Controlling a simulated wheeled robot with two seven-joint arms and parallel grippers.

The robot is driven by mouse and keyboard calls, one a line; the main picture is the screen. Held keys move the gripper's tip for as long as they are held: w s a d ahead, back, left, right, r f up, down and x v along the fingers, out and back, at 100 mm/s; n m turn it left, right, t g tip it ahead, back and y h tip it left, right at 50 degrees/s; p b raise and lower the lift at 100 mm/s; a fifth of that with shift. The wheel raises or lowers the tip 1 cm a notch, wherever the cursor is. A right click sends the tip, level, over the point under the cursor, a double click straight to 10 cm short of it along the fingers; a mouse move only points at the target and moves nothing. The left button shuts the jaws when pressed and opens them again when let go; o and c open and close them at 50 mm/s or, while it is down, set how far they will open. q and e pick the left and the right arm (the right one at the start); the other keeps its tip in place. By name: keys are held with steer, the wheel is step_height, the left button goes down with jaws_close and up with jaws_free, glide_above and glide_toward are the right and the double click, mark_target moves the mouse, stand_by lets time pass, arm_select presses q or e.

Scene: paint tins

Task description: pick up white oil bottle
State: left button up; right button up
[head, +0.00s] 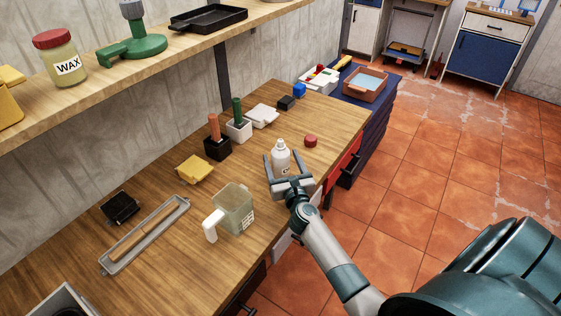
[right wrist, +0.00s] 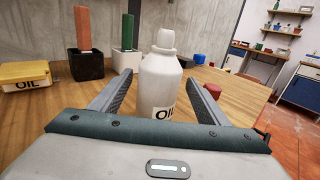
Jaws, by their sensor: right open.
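The white oil bottle (head: 281,158) stands upright on the wooden workbench near its front edge. In the right wrist view the bottle (right wrist: 161,80) shows a white cap and a label reading "OI", its lower part hidden by my gripper body. My right gripper (head: 284,160) is open, with one finger on each side of the bottle. In the right wrist view the fingers (right wrist: 167,82) are apart from the bottle, with a gap on both sides. My left gripper is in neither view.
A red cap-like object (head: 310,141) sits right of the bottle. Behind stand a black holder (head: 217,149) and a white holder (head: 239,131) with upright handles. A yellow oil tin (head: 194,169) and a clear jug (head: 234,208) are to the left. A shelf (head: 190,72) overhangs the back.

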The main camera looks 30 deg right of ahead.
steer(key=shift+x, duration=2.35)
steer(key=shift+a, duration=0.1)
steer(key=c, duration=0.8)
